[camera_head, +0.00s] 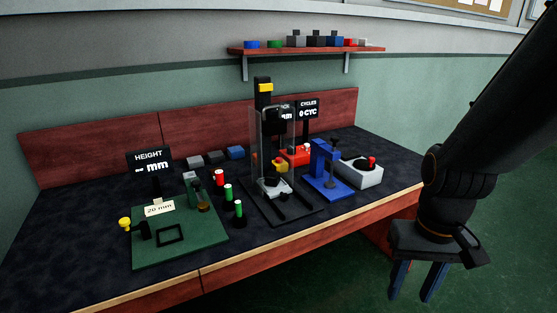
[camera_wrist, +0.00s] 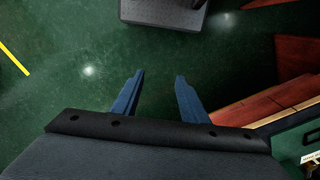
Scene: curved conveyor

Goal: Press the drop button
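The drop rig (camera_head: 263,130) stands mid-bench, a black column with a yellow block near its top, a clear guard and a dark base. A yellow-and-red button-like part (camera_head: 279,165) shows at the rig. A grey box with a red knob (camera_head: 371,161) sits at the bench's right end. My gripper (camera_head: 410,297) hangs right of the bench, pointing down, well apart from both. It also shows in the wrist view (camera_wrist: 159,77), its blue fingers apart, with only green floor between them.
A blue fixture (camera_head: 325,168) stands between the rig and grey box. Left on the bench (camera_head: 75,215) are a green height-gauge plate (camera_head: 195,245) and several small cylinders. A shelf (camera_head: 370,49) with coloured blocks hangs above. The floor below my gripper is clear.

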